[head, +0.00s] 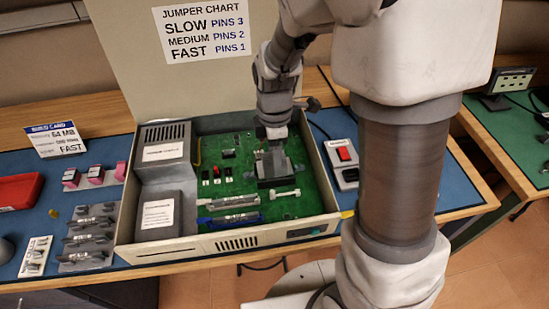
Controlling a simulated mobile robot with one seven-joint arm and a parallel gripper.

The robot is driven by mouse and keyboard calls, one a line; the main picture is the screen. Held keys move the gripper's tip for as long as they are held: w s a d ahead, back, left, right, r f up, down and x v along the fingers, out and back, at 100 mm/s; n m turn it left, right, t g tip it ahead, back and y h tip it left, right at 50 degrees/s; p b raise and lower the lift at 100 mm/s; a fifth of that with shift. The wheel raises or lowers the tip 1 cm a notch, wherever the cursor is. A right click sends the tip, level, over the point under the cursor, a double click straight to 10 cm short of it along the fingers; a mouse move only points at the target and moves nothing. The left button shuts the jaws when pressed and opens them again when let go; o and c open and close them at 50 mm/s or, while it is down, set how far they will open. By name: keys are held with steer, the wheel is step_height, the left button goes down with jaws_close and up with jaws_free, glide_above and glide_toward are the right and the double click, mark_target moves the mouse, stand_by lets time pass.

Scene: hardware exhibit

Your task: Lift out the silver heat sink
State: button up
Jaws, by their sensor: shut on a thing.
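The silver heat sink (271,171) shows as a grey finned block over the green circuit board (228,180) in the open computer case (128,228). My gripper (276,148) points down from above and is shut on the top of the heat sink. The fingertips blend with the grey block and are hard to make out. I cannot tell whether the heat sink touches the board or is just above it.
Grey boxes (167,175) fill the case's left side. Memory slots (233,203) lie in front of the heat sink. A switch box (343,157) stands right of the case. Left are a red tray (18,191), a build card (57,139) and a rack of modules (88,240).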

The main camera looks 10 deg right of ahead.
steer(key=r, duration=0.1)
steer(key=d+r, duration=0.1)
steer(key=r, duration=0.1)
steer(key=shift+s+r+p, duration=0.1)
steer(key=shift+r+p, duration=0.05)
steer(key=shift+p, duration=0.15)
steer(key=s+d+r+p, duration=0.1)
steer(key=s+d+r, duration=0.3)
steer(key=d, duration=0.6)
step_height(320, 180, up, 2)
steer(key=shift+s+r, duration=0.1)
steer(key=shift+s, duration=0.05)
steer(key=shift+a, duration=0.1)
